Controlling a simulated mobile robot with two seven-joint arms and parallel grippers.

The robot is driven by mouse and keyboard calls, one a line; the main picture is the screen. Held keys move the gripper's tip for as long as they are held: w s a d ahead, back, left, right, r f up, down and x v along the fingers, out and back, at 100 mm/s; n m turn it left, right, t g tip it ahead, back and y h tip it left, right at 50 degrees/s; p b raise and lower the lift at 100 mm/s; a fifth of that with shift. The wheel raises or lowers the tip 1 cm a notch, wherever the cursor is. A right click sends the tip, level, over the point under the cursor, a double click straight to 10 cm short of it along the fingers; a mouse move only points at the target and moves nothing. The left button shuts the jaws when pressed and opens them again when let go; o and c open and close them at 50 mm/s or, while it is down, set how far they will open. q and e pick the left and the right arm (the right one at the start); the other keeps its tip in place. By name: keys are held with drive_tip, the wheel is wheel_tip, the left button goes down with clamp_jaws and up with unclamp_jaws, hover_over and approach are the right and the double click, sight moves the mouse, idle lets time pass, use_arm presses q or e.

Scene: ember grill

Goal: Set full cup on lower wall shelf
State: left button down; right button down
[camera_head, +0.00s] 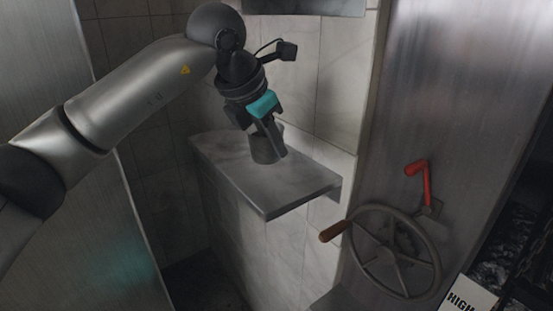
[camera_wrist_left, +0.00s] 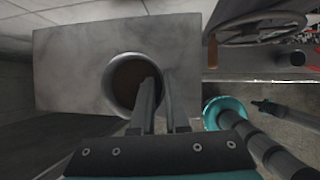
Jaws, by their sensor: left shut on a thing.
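The cup (camera_head: 264,148) is a dark grey cylinder, upright at the lower wall shelf (camera_head: 290,190), over its rear part. In the left wrist view the cup (camera_wrist_left: 113,88) shows from above with brown contents inside its round rim. My left gripper (camera_head: 272,140) is shut on the cup's wall, one finger over the opening and the other outside the rim. The fingers (camera_wrist_left: 163,105) also show in the wrist view. The cup's base appears to meet the shelf, but I cannot tell if it bears on it. My right gripper is not seen.
A higher shelf edge (camera_head: 305,5) crosses the top. A tiled wall (camera_head: 335,95) stands behind the lower shelf. A handwheel (camera_head: 395,250) and a red handle (camera_head: 418,178) are at the right. The shelf's front end is clear.

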sight(275, 162)
use_arm(q)
wheel_tip(275, 162, down, 4)
drive_tip(key=shift+r, duration=0.25)
drive_tip(key=shift+w+d+f+p, duration=0.1)
drive_tip(key=shift+f+p, duration=0.25)
drive_tip(key=shift+f, duration=0.1)
drive_tip(key=c, duration=0.9)
unclamp_jaws()
drive_tip(key=v, duration=1.2)
drive_tip(key=shift+b, duration=0.4)
